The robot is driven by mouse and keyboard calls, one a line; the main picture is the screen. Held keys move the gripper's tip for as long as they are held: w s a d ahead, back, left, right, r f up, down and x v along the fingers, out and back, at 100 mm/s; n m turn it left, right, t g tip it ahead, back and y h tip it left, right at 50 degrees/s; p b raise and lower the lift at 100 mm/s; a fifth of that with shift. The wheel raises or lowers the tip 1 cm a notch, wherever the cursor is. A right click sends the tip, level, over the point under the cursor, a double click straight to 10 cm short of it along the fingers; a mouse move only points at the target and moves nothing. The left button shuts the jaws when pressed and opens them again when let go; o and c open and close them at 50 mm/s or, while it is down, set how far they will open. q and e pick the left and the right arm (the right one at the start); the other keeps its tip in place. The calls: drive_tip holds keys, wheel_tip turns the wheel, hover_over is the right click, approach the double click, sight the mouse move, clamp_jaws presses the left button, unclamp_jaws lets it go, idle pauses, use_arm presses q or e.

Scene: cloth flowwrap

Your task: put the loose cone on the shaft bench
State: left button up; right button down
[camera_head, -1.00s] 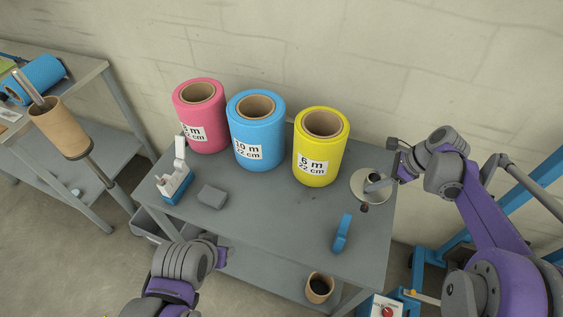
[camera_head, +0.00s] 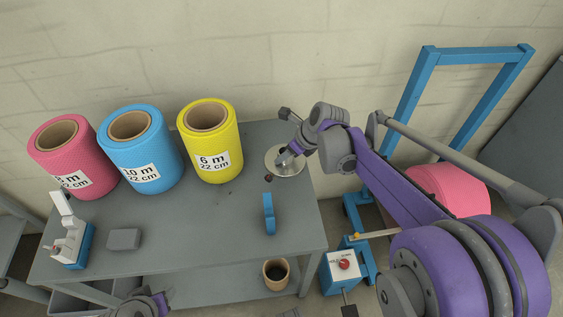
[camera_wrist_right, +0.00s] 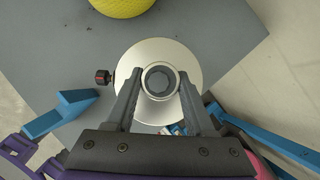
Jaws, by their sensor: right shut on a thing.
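The loose cone, a silver disc with a round hub, shows at the right back corner of the table in the head view (camera_head: 293,170). In the right wrist view (camera_wrist_right: 160,50) it is seen from above. My right gripper (camera_wrist_right: 160,82) is shut on the hub, one finger on each side. In the head view the gripper (camera_head: 284,157) comes down on the disc from the right. I cannot tell whether the disc touches the tabletop. Part of my left arm shows at the bottom edge; its fingers are out of sight. A bench at the left edge (camera_head: 12,238) is mostly cut off.
Pink (camera_head: 50,175), blue (camera_head: 140,170) and yellow (camera_head: 205,150) rolls stand on the grey table (camera_head: 195,225). A dark red knob (camera_head: 268,179) and blue tool (camera_head: 268,213) are near the cone. A blue frame (camera_head: 430,60) stands at right. The table's front middle is clear.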

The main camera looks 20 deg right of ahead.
sight(286, 163)
drive_tip(key=shift+f, duration=2.3)
drive_tip(key=shift+b, duration=0.3)
drive_tip(key=shift+f, duration=0.15)
drive_tip(key=shift+c, duration=1.3)
unclamp_jaws()
